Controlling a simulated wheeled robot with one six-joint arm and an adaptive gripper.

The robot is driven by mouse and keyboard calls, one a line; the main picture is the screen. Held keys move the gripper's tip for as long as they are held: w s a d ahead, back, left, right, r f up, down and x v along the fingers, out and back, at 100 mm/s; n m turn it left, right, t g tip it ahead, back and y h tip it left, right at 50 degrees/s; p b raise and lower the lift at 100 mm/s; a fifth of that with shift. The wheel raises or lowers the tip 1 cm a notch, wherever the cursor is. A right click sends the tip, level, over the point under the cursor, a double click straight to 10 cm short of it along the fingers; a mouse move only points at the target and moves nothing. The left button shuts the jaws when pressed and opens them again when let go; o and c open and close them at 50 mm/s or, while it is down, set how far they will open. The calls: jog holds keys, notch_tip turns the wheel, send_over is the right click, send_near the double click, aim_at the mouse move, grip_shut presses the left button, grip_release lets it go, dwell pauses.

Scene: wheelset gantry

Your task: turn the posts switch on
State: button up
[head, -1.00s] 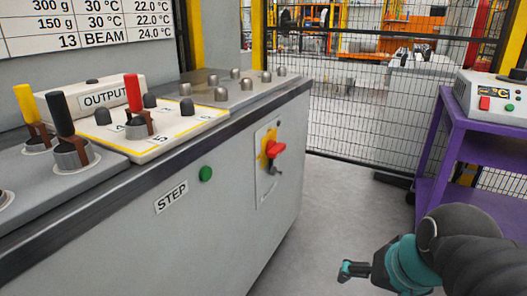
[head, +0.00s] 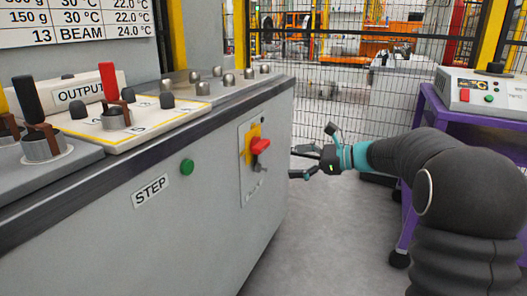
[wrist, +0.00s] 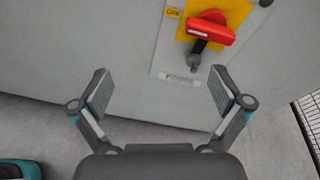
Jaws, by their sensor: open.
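A red rotary handle (head: 260,146) sits on a yellow plate (head: 248,150) on the grey cabinet's side panel. In the wrist view the red handle (wrist: 211,30) lies nearly crosswise, slightly tilted, at the upper right. A dark shaft with a grey knob-like piece (wrist: 196,58) hangs below it. A small label (wrist: 180,78) under that is too small to read, so I cannot confirm it names the posts. My gripper (head: 312,152) is open and empty, apart from the handle and to its right. In the wrist view my gripper (wrist: 158,88) has its fingers spread below the handle.
The cabinet (head: 215,215) also carries a green button (head: 187,167) and a STEP label (head: 150,190). Levers and metal posts (head: 229,80) stand on its top. A purple stand (head: 440,118) is at the right, with mesh fence (head: 330,90) behind. Grey floor lies between.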

aim_at(265, 147)
jog(key=w+d+f+m+t+y, duration=0.2)
jog(key=w+m, duration=0.2)
jog(key=w, duration=0.4)
jog(key=x, duration=0.9)
jog(key=b+x, duration=0.1)
jog(key=x, duration=0.3)
jog(key=shift+s+a+r, duration=0.25)
jog(key=shift+s+a, duration=0.05)
jog(key=shift+a, duration=0.05)
